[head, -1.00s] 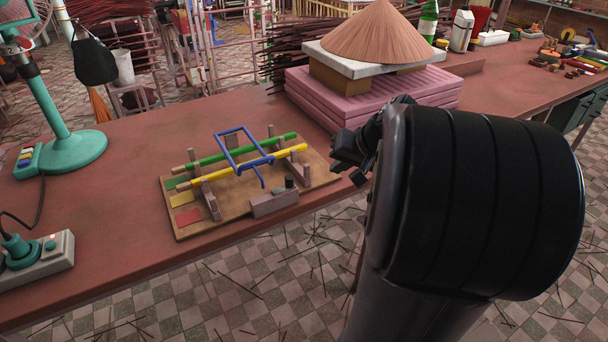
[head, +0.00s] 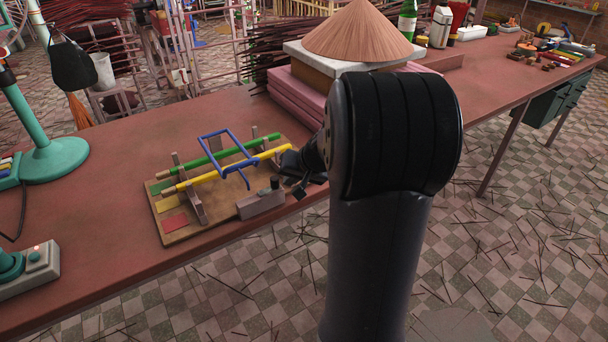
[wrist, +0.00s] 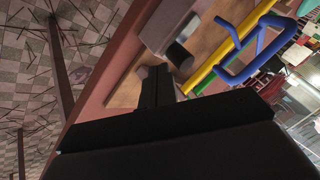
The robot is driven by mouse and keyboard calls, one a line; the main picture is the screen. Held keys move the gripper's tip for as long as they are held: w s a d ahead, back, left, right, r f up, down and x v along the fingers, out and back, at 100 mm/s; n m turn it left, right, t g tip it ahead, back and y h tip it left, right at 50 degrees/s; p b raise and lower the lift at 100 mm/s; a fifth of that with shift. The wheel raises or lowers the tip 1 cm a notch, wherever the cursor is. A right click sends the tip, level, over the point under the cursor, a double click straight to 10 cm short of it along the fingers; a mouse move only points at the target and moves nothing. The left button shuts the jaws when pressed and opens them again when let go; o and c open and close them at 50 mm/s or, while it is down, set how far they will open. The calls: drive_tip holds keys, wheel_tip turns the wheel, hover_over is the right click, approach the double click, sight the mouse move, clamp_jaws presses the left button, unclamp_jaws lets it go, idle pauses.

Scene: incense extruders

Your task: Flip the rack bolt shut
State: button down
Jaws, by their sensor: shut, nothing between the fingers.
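The rack is a wooden board (head: 178,237) on the table, with a green rod (head: 222,158) and a yellow rod (head: 218,174) lying across upright posts. A bent blue bar (head: 213,134) stands raised over the rods and also shows in the wrist view (wrist: 262,48). A grey block (head: 258,206) with a short dark knob (head: 275,182) sits at the board's front edge; I cannot tell which part is the bolt. My gripper (head: 300,189) is shut and empty at the board's right end. In the wrist view its fingertips (wrist: 158,82) are close to the knob (wrist: 180,55); contact is unclear.
Pink slabs (head: 292,98) and a cone-shaped heap (head: 357,32) stand behind my arm. A green fan stand (head: 50,158) and a power strip (head: 35,262) are at the left. The table's front edge runs close to the board; the tiled floor (head: 230,290) lies below.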

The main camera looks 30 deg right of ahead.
sight(267, 191)
drive_tip(key=shift+w+a, duration=0.2)
drive_tip(key=shift+a, duration=0.1)
drive_tip(key=a, duration=0.4)
drive_tip(key=shift+s, duration=0.1)
idle(0.4)
